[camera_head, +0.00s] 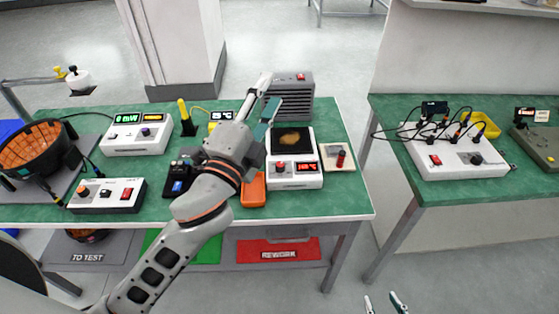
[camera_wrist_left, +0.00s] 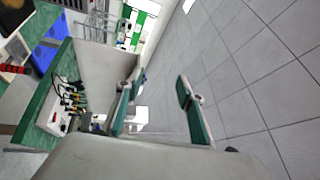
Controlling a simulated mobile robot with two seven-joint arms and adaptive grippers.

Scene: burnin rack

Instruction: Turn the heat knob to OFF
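A white hot plate unit (camera_head: 310,182) stands near the front of the green bench, with a black top (camera_head: 304,140) bearing a brown patch. Its front has a red knob (camera_head: 280,167), likely the heat knob, and a red lit display (camera_head: 306,167) that seems to read about 110 °C. The knob's pointer is too small to read. My left gripper (camera_head: 270,88) is open and empty, above and behind the unit, apart from the knob. Its spread fingers also show in the left wrist view (camera_wrist_left: 161,76). My right gripper (camera_head: 385,303) shows only its parted fingertips at the bottom edge.
A grey vented box (camera_head: 294,100) stands behind the hot plate. An orange item (camera_head: 253,190) lies to its left and a beige pad (camera_head: 337,157) to its right. White instruments (camera_head: 138,138) stand further left. A second bench (camera_head: 440,200) is at right, across a gap.

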